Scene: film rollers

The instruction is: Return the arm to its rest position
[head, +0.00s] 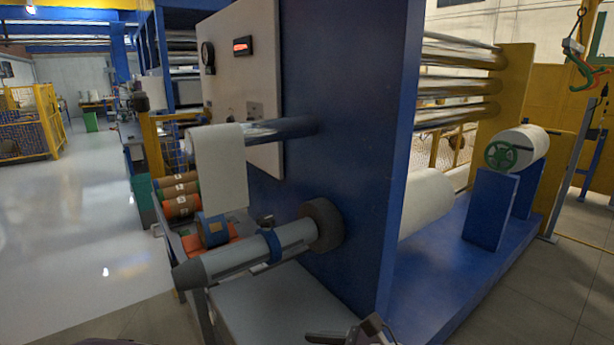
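My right gripper (342,335) shows only in part at the bottom edge, right of the middle. It is dark and cut off by the frame, and I cannot tell whether it is open or shut. I see nothing held in it. A dark sliver at the bottom left edge may be part of my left arm; my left gripper is not visible. Above my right gripper, a grey roller shaft (235,262) with a blue ring (269,246) sticks out from the blue machine wall (355,130). My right gripper appears apart from it.
A grey ledge (270,305) lies below the shaft. A white film sheet (221,170) hangs from an upper metal roller (283,130). Orange and brown rolls (180,200) sit behind. A white roll with a green hub (515,150) rests at right. The floor at left is clear.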

